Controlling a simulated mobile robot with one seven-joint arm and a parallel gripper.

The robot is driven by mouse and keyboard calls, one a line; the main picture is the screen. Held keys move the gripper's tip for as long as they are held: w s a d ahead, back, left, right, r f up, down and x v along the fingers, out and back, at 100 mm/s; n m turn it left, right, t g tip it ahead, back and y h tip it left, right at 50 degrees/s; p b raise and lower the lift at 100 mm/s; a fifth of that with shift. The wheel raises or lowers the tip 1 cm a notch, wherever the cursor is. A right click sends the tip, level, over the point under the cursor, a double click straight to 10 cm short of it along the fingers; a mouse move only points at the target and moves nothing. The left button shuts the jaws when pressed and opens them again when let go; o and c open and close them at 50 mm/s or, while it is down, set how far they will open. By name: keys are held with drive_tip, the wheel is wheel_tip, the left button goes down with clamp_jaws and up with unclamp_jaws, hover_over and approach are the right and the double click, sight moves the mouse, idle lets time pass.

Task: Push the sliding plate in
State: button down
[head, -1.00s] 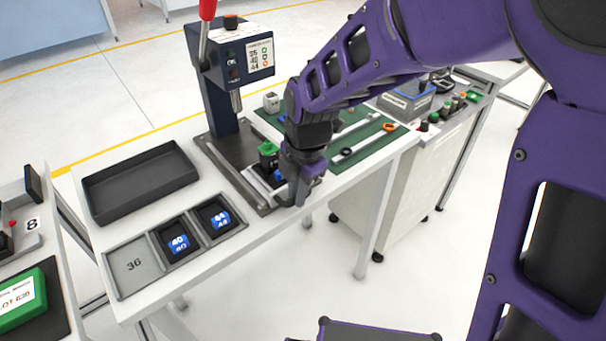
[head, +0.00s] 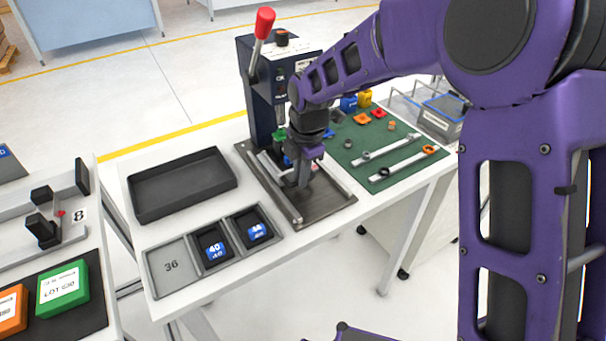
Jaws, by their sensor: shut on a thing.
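The sliding plate (head: 270,166) lies between the rails of the press base (head: 312,207), below the press (head: 263,95). Its light left edge shows, but my arm and gripper hide most of it. The front part of the base, nearer the table edge, is bare.
A black tray (head: 183,187) and a bin row with 36, 40 and 44 labels (head: 212,254) stand left of the base. A green mat (head: 372,143) with rails and small parts lies to the right. The press has a red-knobbed lever (head: 264,22).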

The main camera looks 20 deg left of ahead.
drive_tip(key=shift+w+a+r, duration=0.1)
drive_tip(key=shift+w+a, duration=0.05)
drive_tip(key=shift+a, duration=0.05)
drive_tip(key=c, duration=0.9)
unclamp_jaws()
drive_tip(key=r, duration=0.5)
drive_tip(key=s+d+r+p, duration=0.1)
drive_tip(key=r, duration=0.5)
drive_tip(key=s+d+r+p, duration=0.1)
drive_tip(key=r, duration=0.5)
drive_tip(key=shift+d, duration=0.2)
drive_tip(key=shift+w, duration=0.1)
